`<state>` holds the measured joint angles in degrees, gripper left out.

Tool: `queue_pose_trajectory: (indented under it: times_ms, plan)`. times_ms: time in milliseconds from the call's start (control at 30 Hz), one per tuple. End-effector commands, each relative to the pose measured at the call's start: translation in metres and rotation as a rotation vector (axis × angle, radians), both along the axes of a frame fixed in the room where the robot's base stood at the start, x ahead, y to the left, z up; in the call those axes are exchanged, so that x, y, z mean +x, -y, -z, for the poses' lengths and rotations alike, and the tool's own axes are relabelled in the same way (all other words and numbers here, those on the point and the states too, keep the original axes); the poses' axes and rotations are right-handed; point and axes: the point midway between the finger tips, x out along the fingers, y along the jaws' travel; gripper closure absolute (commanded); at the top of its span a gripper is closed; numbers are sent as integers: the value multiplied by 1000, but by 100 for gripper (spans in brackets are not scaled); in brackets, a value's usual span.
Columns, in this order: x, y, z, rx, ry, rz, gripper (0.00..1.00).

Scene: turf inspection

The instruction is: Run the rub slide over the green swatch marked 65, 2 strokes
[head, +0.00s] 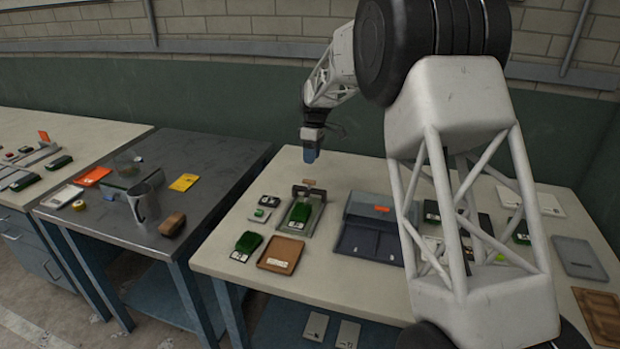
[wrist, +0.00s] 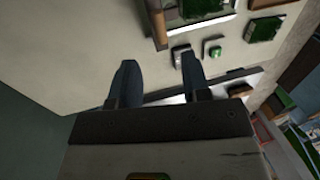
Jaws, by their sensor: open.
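My gripper (head: 311,155) hangs open and empty above the back of the pale table. In the wrist view its two dark fingers (wrist: 160,80) are apart with only tabletop between them. A metal fixture with side rails (head: 319,212) stands below and in front of it, with a green swatch (head: 300,212) between the rails. A small brown-topped handle piece (head: 309,183) at its back end looks like the rub slide. Another green swatch (head: 248,242) lies left of the fixture, beside a white label. The numbers are too small to read, so I cannot tell which swatch is 65.
A brown tray (head: 280,262) lies in front of the fixture. A dark blue bin (head: 368,240) stands to its right. Small blocks (head: 260,215) sit on its left. A dark grey table (head: 120,215) with a metal mug (head: 145,203) is further left. My arm hides part of the right side.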

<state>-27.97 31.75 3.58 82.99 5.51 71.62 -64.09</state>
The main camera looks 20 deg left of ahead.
Motion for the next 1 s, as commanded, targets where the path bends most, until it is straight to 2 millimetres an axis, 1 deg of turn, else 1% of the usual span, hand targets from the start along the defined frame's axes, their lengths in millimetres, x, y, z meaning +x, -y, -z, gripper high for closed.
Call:
queue_pose_trajectory:
  times_ms: [400, 567, 767, 1000]
  plan:
    - [0, -1, 2, 0, -2, -3, 57]
    - [-1, -1, 8, 0, -3, -3, 57]
    - [-4, -1, 25, 0, -3, -3, 57]
    - [-10, -1, 53, -1, -3, -2, 57]
